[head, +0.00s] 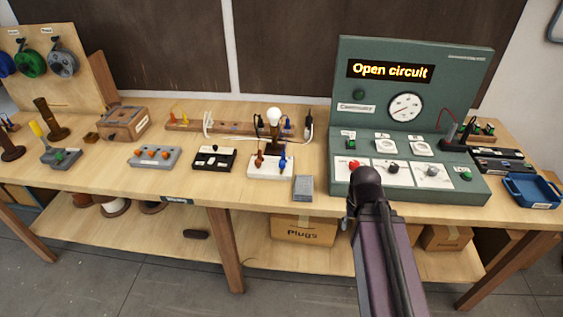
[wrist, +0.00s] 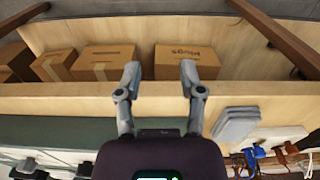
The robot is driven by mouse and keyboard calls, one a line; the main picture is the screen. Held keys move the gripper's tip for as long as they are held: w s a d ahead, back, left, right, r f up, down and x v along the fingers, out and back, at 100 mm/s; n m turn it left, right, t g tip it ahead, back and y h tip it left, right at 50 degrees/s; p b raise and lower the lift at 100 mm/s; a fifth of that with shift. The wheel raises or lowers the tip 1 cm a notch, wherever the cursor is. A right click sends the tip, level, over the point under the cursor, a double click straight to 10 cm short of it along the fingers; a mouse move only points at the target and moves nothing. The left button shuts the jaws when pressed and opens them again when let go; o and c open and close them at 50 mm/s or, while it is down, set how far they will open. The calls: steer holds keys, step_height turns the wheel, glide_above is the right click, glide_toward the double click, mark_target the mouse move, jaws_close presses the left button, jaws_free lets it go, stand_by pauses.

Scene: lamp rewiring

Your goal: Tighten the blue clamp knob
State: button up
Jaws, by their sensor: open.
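The blue clamp knob (head: 283,163) stands on the white clamp base (head: 270,173), right of an orange knob (head: 259,160), at the lamp with the white bulb (head: 274,115). In the wrist view the blue knob (wrist: 259,152) shows low at the right, beside the orange one. My gripper (wrist: 160,72) is open and empty, with its fingers spread over the table's front edge and the shelf below. It is apart from the knob. In the head view my arm rises in front of the green panel and its fingers cannot be made out.
A grey block (head: 303,188) lies near the front edge, between my arm and the clamp base. The green panel (head: 347,125) reads "Open circuit". A black switch block (head: 214,158) and a grey block with orange knobs (head: 154,157) stand left. Cardboard boxes (wrist: 184,61) sit on the lower shelf.

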steer(key=w+a+r+n+p, duration=0.4)
steer(key=w+a+n, duration=0.1)
steer(key=w, duration=0.3)
steer(key=w+a+r+n+p, duration=0.4)
steer(key=w+a, duration=0.1)
steer(key=w, duration=0.3)
step_height(320, 180, up, 6)
steer(key=n+p, duration=0.6)
steer(key=n, duration=0.2)
glide_above(282, 162)
steer(key=shift+r+n, duration=0.1)
steer(key=shift+n, duration=0.2)
steer(key=shift+s+f, duration=0.1)
steer(key=shift+f, duration=0.1)
step_height(282, 162, down, 13)
steer(key=b, duration=1.3)
steer(key=shift+f+b, duration=0.2)
steer(key=shift+b, duration=0.15)
jaws_close()
